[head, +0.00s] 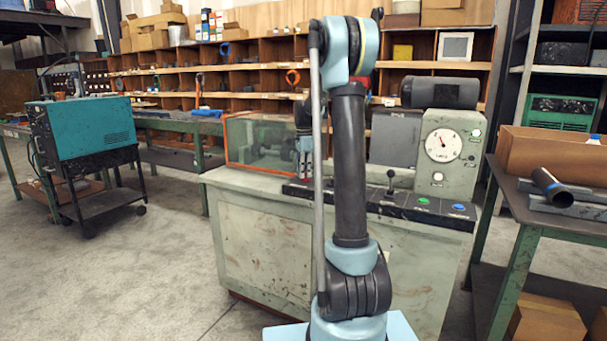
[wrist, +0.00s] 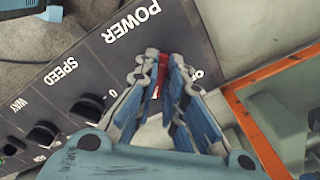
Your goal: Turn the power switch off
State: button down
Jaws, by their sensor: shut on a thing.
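The red power switch (wrist: 162,70) sits on the dark control panel (wrist: 75,75), beside the printed word POWER, in the wrist view. My gripper (wrist: 160,66) is shut on it, with one fingertip on each side; only a narrow strip of red shows between them. A partly covered label that looks like OFF lies just right of the fingertips. In the head view my gripper (head: 303,172) is low at the left end of the panel (head: 420,205), partly behind my arm, and the switch cannot be made out there.
Black SPEED (wrist: 88,107) and WAY (wrist: 43,134) knobs lie left of the gripper in the wrist view. An orange-framed clear box (head: 262,138) stands close by. The panel also has a lever (head: 390,182), a green button (head: 423,200) and a blue button (head: 458,207).

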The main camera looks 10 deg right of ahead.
jog(key=shift+w+r, duration=0.1)
jog(key=shift+w, duration=0.1)
jog(key=n, duration=0.8)
jog(key=shift+s+n, duration=0.15)
jog(key=shift+n, duration=0.15)
jog(key=n, duration=0.4)
jog(key=shift+d+n, duration=0.15)
jog(key=shift+n, duration=0.15)
jog(key=n, duration=0.4)
jog(key=shift+s+d, duration=0.1)
jog(key=shift+n, duration=0.3)
jog(key=c, duration=1.7)
grip_release()
